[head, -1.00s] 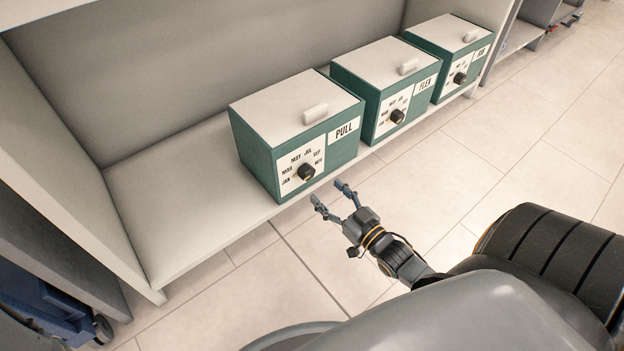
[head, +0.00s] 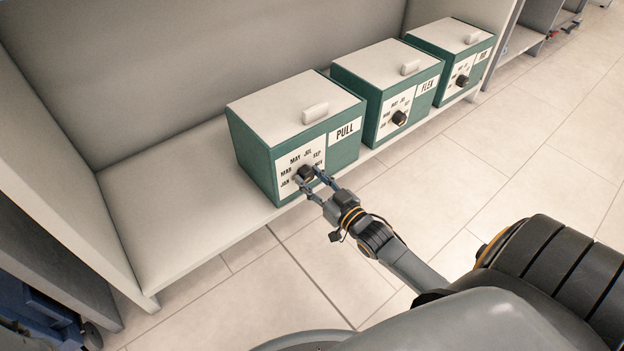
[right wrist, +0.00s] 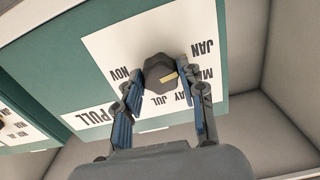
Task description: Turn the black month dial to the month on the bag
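The black month dial (head: 305,171) is on the white front panel of the green PULL box (head: 258,160). My right gripper (head: 309,176) is at this dial, with its two fingers apart on either side of it. In the right wrist view, the dial (right wrist: 160,71) lies between the open fingertips, with gaps still showing. A tan mark on the dial lies on its side toward the JAN and partly hidden MAR labels; its exact setting is unclear. The fingers cover some month labels. No bag shows. My left gripper is out of view.
The FLEX box (head: 370,85), with its own black dial (head: 399,118), and a third similar box (head: 440,60) stand to the right on the same shelf (head: 165,210). The shelf is clear left of the PULL box. Open tiled floor lies in front.

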